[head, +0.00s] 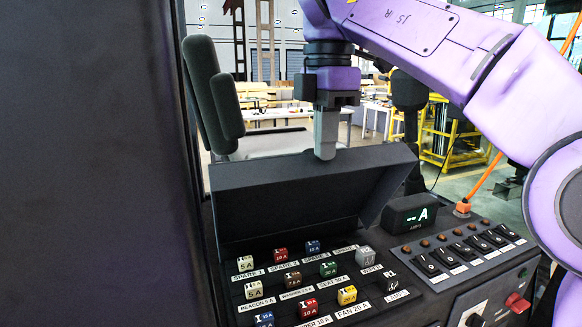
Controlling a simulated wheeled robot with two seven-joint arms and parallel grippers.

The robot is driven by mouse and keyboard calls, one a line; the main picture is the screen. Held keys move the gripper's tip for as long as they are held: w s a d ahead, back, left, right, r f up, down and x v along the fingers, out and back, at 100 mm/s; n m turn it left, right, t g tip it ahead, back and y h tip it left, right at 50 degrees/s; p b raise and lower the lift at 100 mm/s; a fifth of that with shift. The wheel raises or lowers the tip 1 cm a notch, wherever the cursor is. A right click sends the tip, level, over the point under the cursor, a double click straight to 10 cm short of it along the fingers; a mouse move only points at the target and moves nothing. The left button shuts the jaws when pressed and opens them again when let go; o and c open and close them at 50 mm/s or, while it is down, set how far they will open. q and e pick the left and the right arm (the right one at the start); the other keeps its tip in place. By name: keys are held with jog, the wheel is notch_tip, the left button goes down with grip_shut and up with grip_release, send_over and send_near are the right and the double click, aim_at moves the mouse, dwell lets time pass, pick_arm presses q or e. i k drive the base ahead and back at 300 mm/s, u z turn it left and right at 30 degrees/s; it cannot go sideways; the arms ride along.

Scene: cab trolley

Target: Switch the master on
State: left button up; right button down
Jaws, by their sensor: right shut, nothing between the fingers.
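My right gripper (325,152) points straight down with its fingers together and empty. Its tips are at the top edge of the raised dark lid (290,195) behind the fuse panel; I cannot tell whether they touch it. At the lower right of the console is a front plate with a black rotary knob (475,318), cut off by the frame's bottom edge, and a red knob (517,302). I cannot read which control is marked as the master. The amps display (408,215) shows dashes and an A. My left gripper is out of view.
Several coloured fuses with labels, including a yellow one (347,295), sit in front of the lid. A row of black rocker switches (465,250) with small round lamps is at right. A seat (215,95) stands behind.

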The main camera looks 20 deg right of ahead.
aim_at(514, 303)
jog(key=k, duration=1.5)
